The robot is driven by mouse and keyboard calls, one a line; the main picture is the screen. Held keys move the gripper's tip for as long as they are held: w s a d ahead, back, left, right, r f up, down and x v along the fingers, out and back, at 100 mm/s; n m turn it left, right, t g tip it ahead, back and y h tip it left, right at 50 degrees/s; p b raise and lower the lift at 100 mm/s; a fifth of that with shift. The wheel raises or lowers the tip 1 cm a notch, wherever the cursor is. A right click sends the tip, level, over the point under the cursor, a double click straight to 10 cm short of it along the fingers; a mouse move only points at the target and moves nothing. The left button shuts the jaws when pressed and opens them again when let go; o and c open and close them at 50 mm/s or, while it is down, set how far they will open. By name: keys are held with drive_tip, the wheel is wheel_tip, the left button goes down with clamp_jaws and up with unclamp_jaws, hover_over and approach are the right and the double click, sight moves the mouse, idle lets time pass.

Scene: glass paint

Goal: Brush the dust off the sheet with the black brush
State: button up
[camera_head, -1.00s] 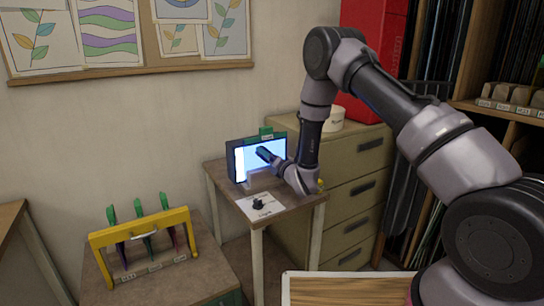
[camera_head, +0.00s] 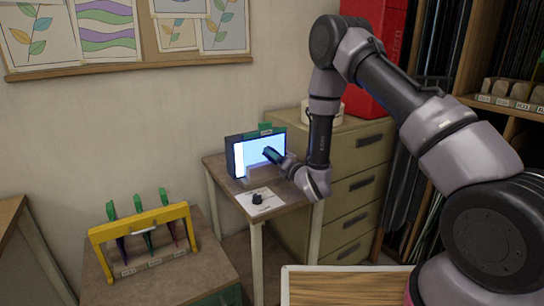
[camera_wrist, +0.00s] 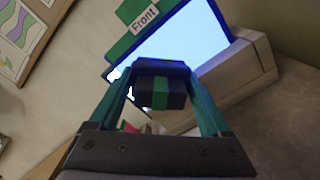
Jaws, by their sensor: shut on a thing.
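The sheet (camera_head: 250,154) stands upright on the small table, glowing white-blue in a dark frame. A green tab marked "Front" tops it. It also shows in the wrist view (camera_wrist: 185,48), ahead of my fingers. My gripper (camera_head: 277,156) is in front of the sheet's right part. In the wrist view my gripper (camera_wrist: 160,98) has its teal fingers shut on the black brush (camera_wrist: 145,94), a dark block with a green band. The brush overlaps the sheet in view; I cannot tell whether it touches. No dust can be made out at this size.
A pale block (camera_head: 262,173) stands at the sheet's foot. A white card (camera_head: 268,207) with a black knob lies at the table's front. A yellow rack (camera_head: 95,240) with green-handled tools stands at lower left. Drawers (camera_head: 358,190) stand behind on the right.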

drive_tip(key=shift+s+d, duration=0.1)
drive_tip(key=shift+s, duration=0.05)
drive_tip(key=shift+v, duration=1.35)
